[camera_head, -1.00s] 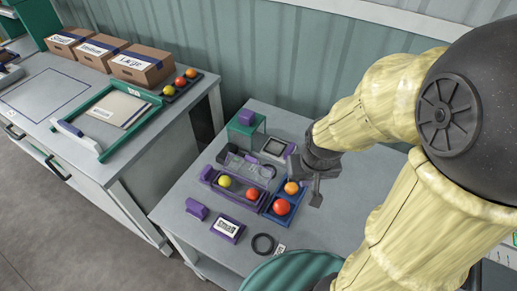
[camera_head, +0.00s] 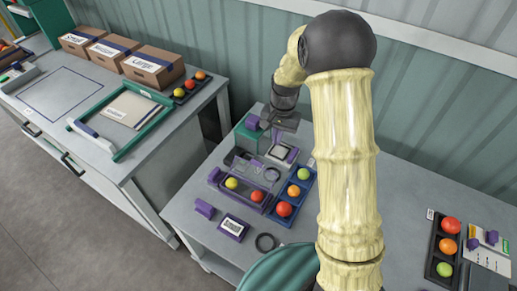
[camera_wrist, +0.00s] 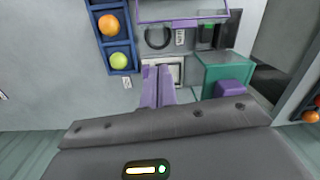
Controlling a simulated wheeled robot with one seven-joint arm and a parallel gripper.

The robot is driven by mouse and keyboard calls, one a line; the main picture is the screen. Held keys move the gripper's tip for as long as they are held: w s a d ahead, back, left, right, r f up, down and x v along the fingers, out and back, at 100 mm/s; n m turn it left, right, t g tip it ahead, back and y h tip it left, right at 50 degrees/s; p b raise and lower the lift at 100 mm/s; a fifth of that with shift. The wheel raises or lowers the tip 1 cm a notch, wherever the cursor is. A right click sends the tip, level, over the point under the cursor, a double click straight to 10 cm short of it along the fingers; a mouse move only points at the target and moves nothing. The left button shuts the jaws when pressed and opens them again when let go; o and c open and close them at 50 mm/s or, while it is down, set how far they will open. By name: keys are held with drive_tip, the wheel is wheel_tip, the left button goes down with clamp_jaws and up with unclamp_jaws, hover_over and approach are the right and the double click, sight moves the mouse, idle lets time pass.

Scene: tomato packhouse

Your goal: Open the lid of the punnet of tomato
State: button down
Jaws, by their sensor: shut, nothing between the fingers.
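The punnet (camera_head: 240,200) is a purple tray on the near table, holding a yellow tomato (camera_head: 232,183) and a red tomato (camera_head: 257,196). A clear sheet (camera_head: 253,171), which seems to be its lid, shows at its back; whether it is shut or raised I cannot tell. In the wrist view a purple-edged clear part (camera_wrist: 182,20) shows at the top and is cut off by the frame. My gripper (camera_head: 277,138) is beyond the punnet, above the back of the table and apart from it. Its purple fingers (camera_wrist: 157,86) are together and empty in the wrist view.
A green stand (camera_wrist: 213,70) with a purple block (camera_wrist: 232,89) is close beside my fingers. A small scale-like device (camera_head: 283,154) lies below. A blue tray (camera_head: 292,190) with several tomatoes stands right of the punnet. A black ring (camera_head: 266,242) lies in front.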

sight(254, 171)
drive_tip(key=w+a+f+m+g+p, duration=0.1)
drive_tip(key=w+a+f, duration=0.2)
drive_tip(key=w, duration=0.1)
drive_tip(key=shift+w+a+f+m+p, duration=0.15)
drive_tip(key=shift+w+m+p, duration=0.15)
drive_tip(key=shift+w+m, duration=0.1)
drive_tip(key=f+p, duration=0.1)
drive_tip(key=f, duration=0.2)
drive_tip(key=s+f+p, duration=0.1)
drive_tip(key=f, duration=0.2)
drive_tip(key=a+f, duration=0.1)
drive_tip(key=f, duration=0.2)
drive_tip(key=shift+s+f+p, duration=0.25)
drive_tip(key=shift+p, duration=0.15)
drive_tip(key=shift+s+a+r+p, duration=0.25)
drive_tip(key=shift+s+r+p, duration=0.2)
drive_tip(key=shift+r+p, duration=0.1)
drive_tip(key=shift+s+a+r+p, duration=0.25)
drive_tip(key=shift+s+r+p, duration=0.2)
drive_tip(key=shift+r, duration=0.1)
drive_tip(key=shift+s+a+r, duration=0.15)
drive_tip(key=shift+s+r, duration=0.1)
drive_tip(key=shift+a, duration=0.1)
